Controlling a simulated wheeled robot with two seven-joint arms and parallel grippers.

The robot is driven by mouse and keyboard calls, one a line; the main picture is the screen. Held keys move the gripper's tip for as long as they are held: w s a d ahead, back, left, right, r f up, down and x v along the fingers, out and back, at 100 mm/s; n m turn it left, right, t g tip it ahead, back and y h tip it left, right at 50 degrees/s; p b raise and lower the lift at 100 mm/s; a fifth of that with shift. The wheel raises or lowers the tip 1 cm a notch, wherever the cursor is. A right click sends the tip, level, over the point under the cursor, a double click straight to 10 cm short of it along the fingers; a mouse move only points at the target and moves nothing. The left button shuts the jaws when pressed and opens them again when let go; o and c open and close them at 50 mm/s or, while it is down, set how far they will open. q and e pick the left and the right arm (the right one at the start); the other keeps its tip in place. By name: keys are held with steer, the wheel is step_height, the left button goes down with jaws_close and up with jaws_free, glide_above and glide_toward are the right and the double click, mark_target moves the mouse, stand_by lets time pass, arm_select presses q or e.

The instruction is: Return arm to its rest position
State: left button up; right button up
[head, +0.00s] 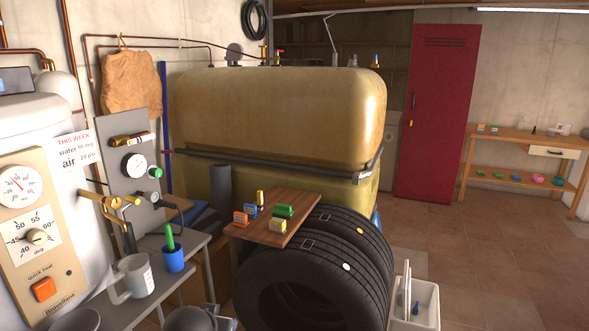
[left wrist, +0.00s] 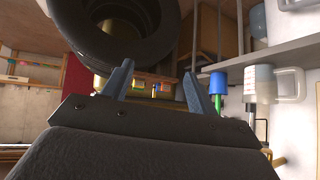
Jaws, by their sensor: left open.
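My left gripper (left wrist: 157,82) shows in the left wrist view with its two blue-grey fingers apart and nothing between them. That view is turned over, with the tyre (left wrist: 115,25) at the top and the side shelf with the blue cup (left wrist: 218,84) at the right. In the head view a dark rounded part at the bottom edge, by the grey side table (head: 190,262), looks like part of my left arm; no fingers can be made out there. My right gripper is in neither view.
Stacked tyres (head: 315,285) carry a wooden board (head: 272,228) with small coloured blocks. A mug (head: 135,276) and a blue cup (head: 173,258) stand on the side table. The boiler panel (head: 35,240) is at left, a large tank (head: 275,115) behind.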

arm_select(q)
steer(key=s+d+f+g+p, duration=0.1)
steer(key=s+f+g, duration=0.1)
steer(key=s+f, duration=0.4)
steer(key=s+d+f+g+h+p, duration=0.1)
steer(key=s+f, duration=0.5)
steer(key=s, duration=0.9)
steer(key=s+d+f+g+p, duration=0.2)
steer(key=s+f+g, duration=0.2)
steer(key=s, duration=0.7)
step_height(320, 180, down, 2)
steer(key=shift+s+d+f+m, duration=0.2)
steer(key=shift+s+d+m, duration=0.1)
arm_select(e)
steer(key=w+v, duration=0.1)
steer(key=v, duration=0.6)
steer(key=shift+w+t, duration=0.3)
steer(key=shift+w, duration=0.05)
